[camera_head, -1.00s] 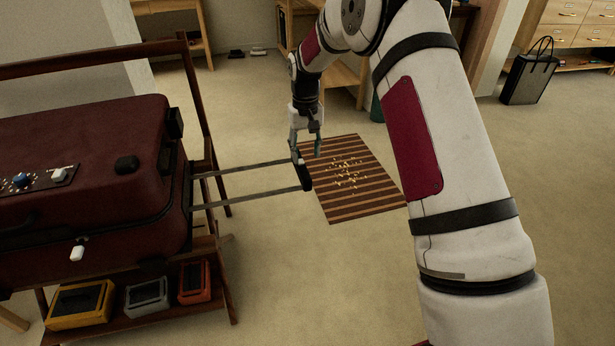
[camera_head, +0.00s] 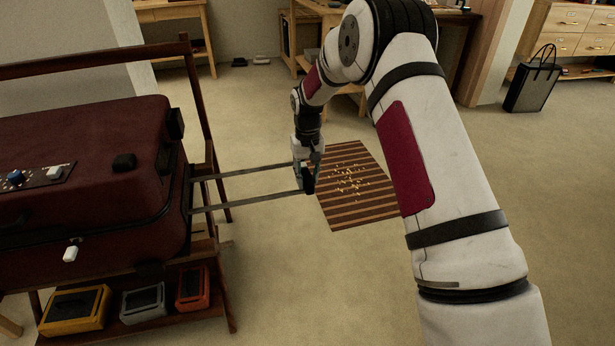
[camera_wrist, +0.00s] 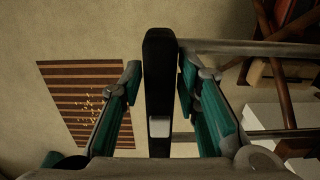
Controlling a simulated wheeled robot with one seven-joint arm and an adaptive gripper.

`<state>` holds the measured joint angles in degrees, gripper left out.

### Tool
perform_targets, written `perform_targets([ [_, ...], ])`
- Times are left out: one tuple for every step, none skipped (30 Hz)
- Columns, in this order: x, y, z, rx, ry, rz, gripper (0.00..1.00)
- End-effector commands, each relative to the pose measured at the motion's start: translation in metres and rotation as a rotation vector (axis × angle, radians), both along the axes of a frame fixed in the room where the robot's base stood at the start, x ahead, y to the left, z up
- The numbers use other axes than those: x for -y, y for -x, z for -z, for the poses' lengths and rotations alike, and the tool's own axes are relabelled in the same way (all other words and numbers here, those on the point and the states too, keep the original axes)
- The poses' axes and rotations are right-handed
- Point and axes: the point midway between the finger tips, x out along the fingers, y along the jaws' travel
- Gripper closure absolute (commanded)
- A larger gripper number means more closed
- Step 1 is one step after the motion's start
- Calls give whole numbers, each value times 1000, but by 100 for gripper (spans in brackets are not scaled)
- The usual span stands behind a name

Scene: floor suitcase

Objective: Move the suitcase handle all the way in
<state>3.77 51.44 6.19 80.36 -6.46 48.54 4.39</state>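The dark red suitcase (camera_head: 80,150) lies on a wooden rack at the left. Its handle is pulled out to the right: two thin grey rods (camera_head: 250,172) end in a black grip (camera_head: 308,182). My gripper (camera_head: 307,160) is at this grip, coming from above. In the wrist view the black grip (camera_wrist: 160,80) stands between the two teal-padded fingers of my gripper (camera_wrist: 159,75). The fingers are apart, with a narrow gap showing on each side of the grip. One rod (camera_wrist: 240,47) runs off to the right there.
Several small boxes, yellow (camera_head: 76,310), grey (camera_head: 143,303) and orange (camera_head: 193,289), stand on the rack's lower shelf. A striped mat (camera_head: 355,205) with small bright bits lies on the floor beyond the handle. A black bag (camera_head: 533,82) stands far right. Open floor surrounds the handle.

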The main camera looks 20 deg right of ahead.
Motion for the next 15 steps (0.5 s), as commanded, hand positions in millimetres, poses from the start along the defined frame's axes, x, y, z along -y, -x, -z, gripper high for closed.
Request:
perform_targets([
  [0, 0, 0, 0, 0, 0, 88],
  [0, 0, 0, 0, 0, 0, 95],
  [0, 0, 0, 0, 0, 0, 100],
  [0, 0, 0, 0, 0, 0, 100],
  [0, 0, 0, 0, 0, 0, 100],
  [0, 0, 0, 0, 0, 0, 100],
  [0, 0, 0, 0, 0, 0, 100],
  [0, 0, 0, 0, 0, 0, 100],
  [-1, 0, 0, 0, 0, 0, 100],
  [-2, 0, 0, 0, 0, -1, 100],
  [-3, 0, 0, 0, 0, -1, 100],
  [-6, 0, 0, 0, 0, -2, 100],
  [-10, 0, 0, -1, 0, -3, 100],
  [-13, 0, 0, -1, -1, -3, 100],
  [-19, 0, -1, -1, -1, -3, 100],
])
